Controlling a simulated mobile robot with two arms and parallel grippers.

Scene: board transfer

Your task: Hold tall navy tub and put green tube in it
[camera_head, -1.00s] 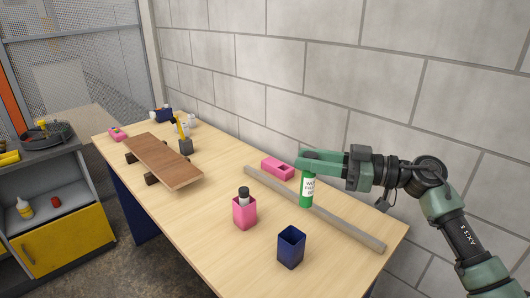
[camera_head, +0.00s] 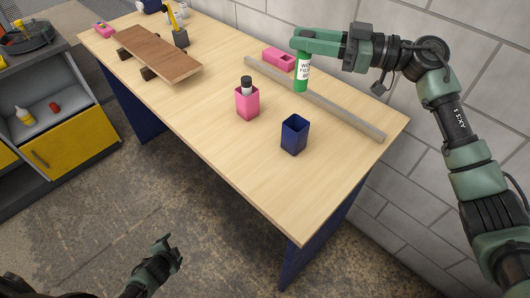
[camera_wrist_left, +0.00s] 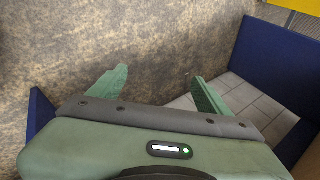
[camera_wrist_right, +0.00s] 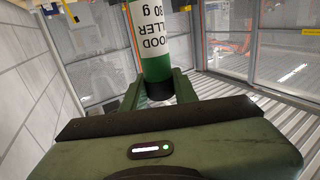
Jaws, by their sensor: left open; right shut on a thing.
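The tall navy tub (camera_head: 294,137) stands upright and open-topped near the table's front right part. The green tube (camera_head: 302,75), with a white label, hangs upright in my right gripper (camera_head: 302,45), above the table behind the tub. The tube also fills the middle of the right wrist view (camera_wrist_right: 150,45), between the fingers. My right gripper is shut on its top end. My left gripper (camera_head: 170,247) is low in front of the table, over the floor, apart from everything. In the left wrist view the left gripper (camera_wrist_left: 158,85) is open and empty.
A pink tub (camera_head: 247,105) with a dark-capped tube stands left of the navy tub. A grey bar (camera_head: 320,102) runs along the back. A pink block (camera_head: 279,60) lies behind it. A brown board (camera_head: 158,53) rests on blocks at the left. The table's front right is clear.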

